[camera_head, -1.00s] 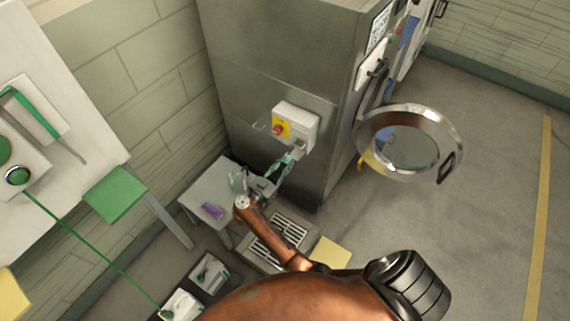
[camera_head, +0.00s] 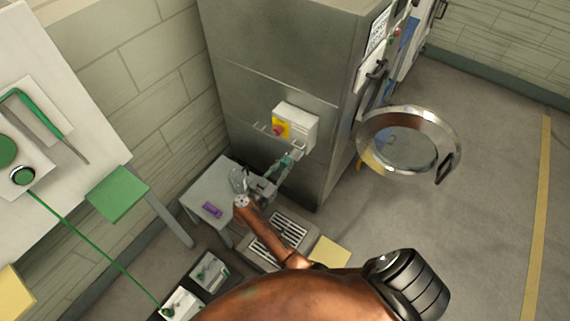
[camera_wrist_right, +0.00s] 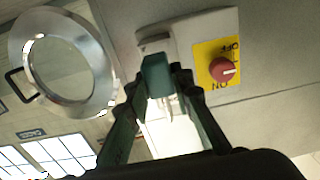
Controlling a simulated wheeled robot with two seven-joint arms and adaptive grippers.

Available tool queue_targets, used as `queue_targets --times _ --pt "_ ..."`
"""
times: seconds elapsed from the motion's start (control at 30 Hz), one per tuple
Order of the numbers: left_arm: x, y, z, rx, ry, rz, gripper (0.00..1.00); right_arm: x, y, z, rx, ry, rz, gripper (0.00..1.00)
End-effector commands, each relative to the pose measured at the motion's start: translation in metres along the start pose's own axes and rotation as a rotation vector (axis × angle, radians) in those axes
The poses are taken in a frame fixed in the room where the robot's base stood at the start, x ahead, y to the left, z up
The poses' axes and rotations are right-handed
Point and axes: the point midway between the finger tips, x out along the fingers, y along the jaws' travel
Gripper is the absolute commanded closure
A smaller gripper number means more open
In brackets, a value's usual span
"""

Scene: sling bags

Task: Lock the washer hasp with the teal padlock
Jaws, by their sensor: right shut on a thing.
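My right gripper (camera_head: 290,158) is just below the grey switch box on the washer's steel side. It also shows in the right wrist view (camera_wrist_right: 158,82), where its green fingers are shut on the teal padlock (camera_wrist_right: 157,72). Pale metal prongs, perhaps its shackle, show below the padlock body. The switch box (camera_head: 297,122) carries a red knob on a yellow plate, which also shows in the wrist view (camera_wrist_right: 222,68). A grey metal piece shows at the box edge behind the padlock; I cannot tell whether it is the hasp or whether they touch. My left gripper is out of view.
A small grey table (camera_head: 205,184) with a purple item (camera_head: 212,209) stands left of my right wrist. The round washer door (camera_head: 409,140) hangs open to the right. A floor grate (camera_head: 280,236) lies below. The floor at the right is clear.

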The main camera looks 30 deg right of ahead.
Motion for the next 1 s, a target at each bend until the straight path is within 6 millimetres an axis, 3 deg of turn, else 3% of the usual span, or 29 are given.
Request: queue_targets --times 0.37,1.0 --pt "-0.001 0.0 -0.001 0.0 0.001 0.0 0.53 0.001 0.0 -0.001 0.001 0.001 -0.001 1.0" --pt "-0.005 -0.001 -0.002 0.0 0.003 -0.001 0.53 0.019 0.0 -0.001 0.001 0.002 0.0 1.0"
